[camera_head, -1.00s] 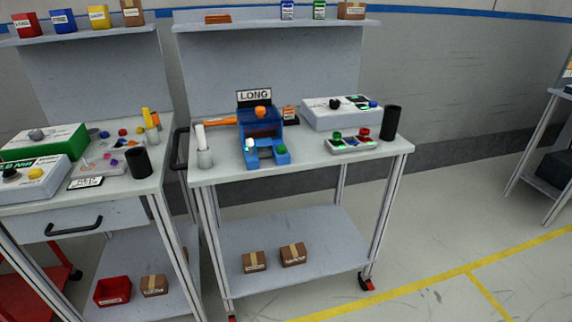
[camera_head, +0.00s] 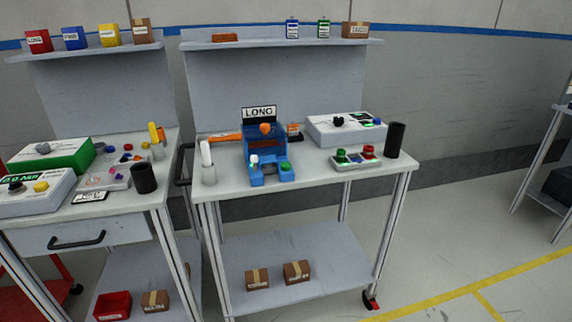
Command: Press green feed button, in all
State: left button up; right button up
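A blue device (camera_head: 266,150) with a sign reading LONG stands on the middle workbench. A green button (camera_head: 286,165) sits on its front right foot, and a white and teal piece (camera_head: 254,161) is on its front left foot. A small grey box (camera_head: 356,157) to its right carries a green knob or button (camera_head: 341,154) and a red one (camera_head: 368,150). I cannot tell from labels which green button is the feed button. Neither of my grippers is in view.
A white box (camera_head: 345,129) with a dark knob and a black cylinder (camera_head: 395,140) stand at the bench's right. A second bench (camera_head: 110,205) with several devices adjoins on the left. Open floor (camera_head: 450,240) lies to the right.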

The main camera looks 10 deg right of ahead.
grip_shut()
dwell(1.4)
